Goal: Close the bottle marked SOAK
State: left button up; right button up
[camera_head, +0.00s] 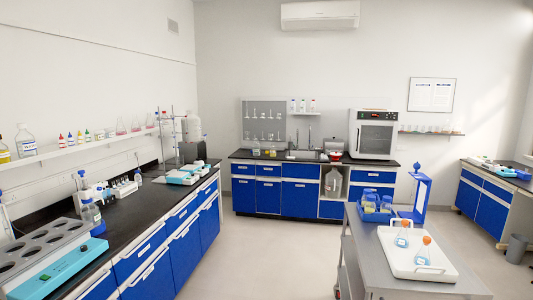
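No label reading SOAK is legible at this distance, so I cannot tell which bottle it is. A clear liquid bottle (25,141) and a yellow bottle (4,151) stand on the left wall shelf. Two flasks with orange tops, a nearer one (423,252) and a farther one (403,235), are on a white tray (447,276) on the grey cart. Neither of my grippers is in view.
The left black counter (128,229) holds a sample block device (45,255) at its near end. The grey cart (375,270) stands at right with a blue rack (374,208) on it. The floor (270,255) between them is clear.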

aim_at(272, 148)
jog(key=i, duration=4.6)
jog(key=i+l, duration=0.1)
jog(key=i, duration=0.3)
jog(key=i+l+u, duration=0.15)
jog(key=i, duration=0.2)
jog(key=i+l, duration=0.15)
jog(key=i, duration=0.25)
jog(key=i+j+z, duration=0.15)
jog(key=i, duration=0.15)
jog(key=i+j+z, duration=0.1)
jog(key=i, duration=0.2)
